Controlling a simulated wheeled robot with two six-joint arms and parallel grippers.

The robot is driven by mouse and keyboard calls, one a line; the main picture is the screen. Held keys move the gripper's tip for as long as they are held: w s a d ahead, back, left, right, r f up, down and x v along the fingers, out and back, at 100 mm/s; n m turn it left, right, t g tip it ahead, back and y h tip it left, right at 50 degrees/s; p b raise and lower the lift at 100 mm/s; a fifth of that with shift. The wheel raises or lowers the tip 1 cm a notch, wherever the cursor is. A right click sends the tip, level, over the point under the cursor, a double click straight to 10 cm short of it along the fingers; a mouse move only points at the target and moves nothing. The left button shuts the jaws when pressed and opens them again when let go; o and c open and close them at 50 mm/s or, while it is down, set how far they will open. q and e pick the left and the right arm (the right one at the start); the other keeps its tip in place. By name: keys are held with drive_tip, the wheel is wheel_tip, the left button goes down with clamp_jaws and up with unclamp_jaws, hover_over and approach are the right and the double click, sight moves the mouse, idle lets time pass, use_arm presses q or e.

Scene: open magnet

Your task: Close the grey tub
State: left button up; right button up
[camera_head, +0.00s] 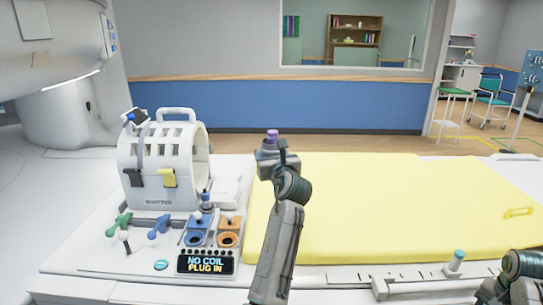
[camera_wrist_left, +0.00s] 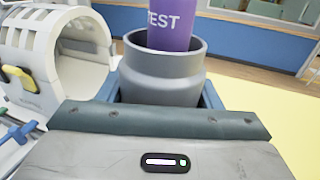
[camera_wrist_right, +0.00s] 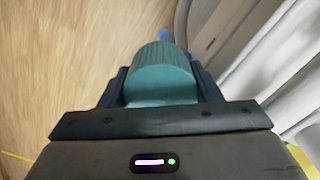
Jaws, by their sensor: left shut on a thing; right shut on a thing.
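The grey tub (camera_wrist_left: 165,75) is between the fingers of my left gripper (camera_wrist_left: 162,98), which is shut on it. A purple cylinder marked TEST (camera_wrist_left: 168,30) stands in the tub's open mouth and sticks up above the rim. In the head view the tub (camera_head: 267,146) is held up near the yellow mat's left edge, with the purple top (camera_head: 272,135) showing. My right gripper (camera_wrist_right: 160,92) is shut on a teal ribbed lid (camera_wrist_right: 160,72).
A white coil frame (camera_head: 165,165) stands at the left, behind a panel (camera_head: 206,264) reading NO COIL PLUG IN. The yellow mat (camera_head: 370,205) is bare apart from a yellow handle. Floor lies below the right gripper.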

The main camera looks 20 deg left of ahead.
drive_tip(key=shift+r+p, duration=0.35)
drive_tip(key=shift+r, duration=0.05)
use_arm(q)
wheel_tip(320, 180, down, 11)
idle(0.5)
